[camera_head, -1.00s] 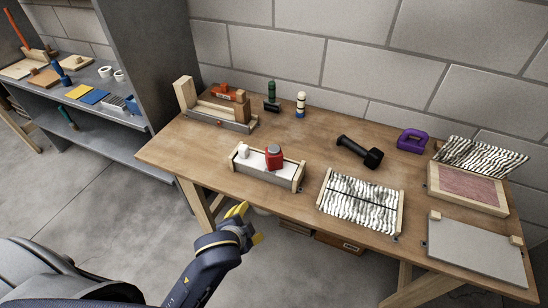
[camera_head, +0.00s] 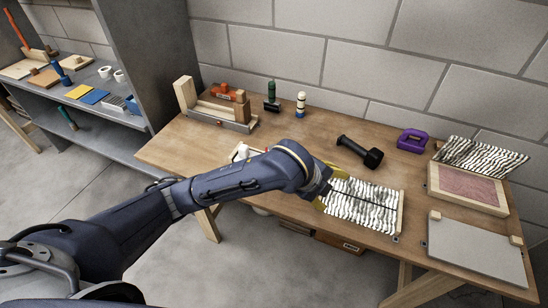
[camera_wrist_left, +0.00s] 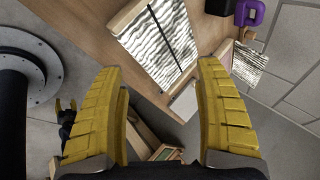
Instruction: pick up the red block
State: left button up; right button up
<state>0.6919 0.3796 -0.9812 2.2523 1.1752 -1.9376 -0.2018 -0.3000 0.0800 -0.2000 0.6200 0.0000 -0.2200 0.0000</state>
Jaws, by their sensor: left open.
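An orange-red block-shaped item (camera_head: 222,91) lies at the back left of the workbench, behind a wooden fixture, in the head view. The red object with a grey top, seen earlier in the small front tray, is hidden behind my left arm. I cannot tell which of them is the red block. My left gripper (camera_head: 332,186) is over the left end of the black-and-white striped panel, open. In the left wrist view its yellow fingers (camera_wrist_left: 160,66) are wide apart with nothing between them, and no red object shows. A small yellow-tipped gripper, seemingly my right one (camera_wrist_left: 65,107), shows at the left.
The striped panel (camera_head: 365,204) lies at the bench front. A black dumbbell (camera_head: 360,151), a purple item (camera_head: 411,140), a pink-faced box (camera_head: 466,188) and a grey board (camera_head: 475,250) lie to the right. The wooden fixture (camera_head: 222,117) stands at back left. Bare bench (camera_head: 315,140) shows mid-back.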

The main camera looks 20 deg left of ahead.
pick_arm(q)
jog(key=w+a+r+m+g+y, duration=0.1)
jog(key=w+a+r+m+y, duration=0.3)
jog(key=a, duration=0.4)
jog(key=w+a+r+m+g+y, duration=0.1)
jog(key=w+a+r+y, duration=0.15)
jog(key=a+r, duration=0.45)
jog(key=shift+y, duration=0.45)
jog(key=shift+s+a+x, duration=0.1)
jog(key=shift+x, duration=2.85)
jog(key=shift+s+a+x, duration=0.15)
jog(key=shift+x, duration=2.75)
jog(key=shift+s+a+x, duration=0.1)
jog(key=shift+x, duration=2.85)
grip_shut()
notch_tip(320, 180, up, 20)
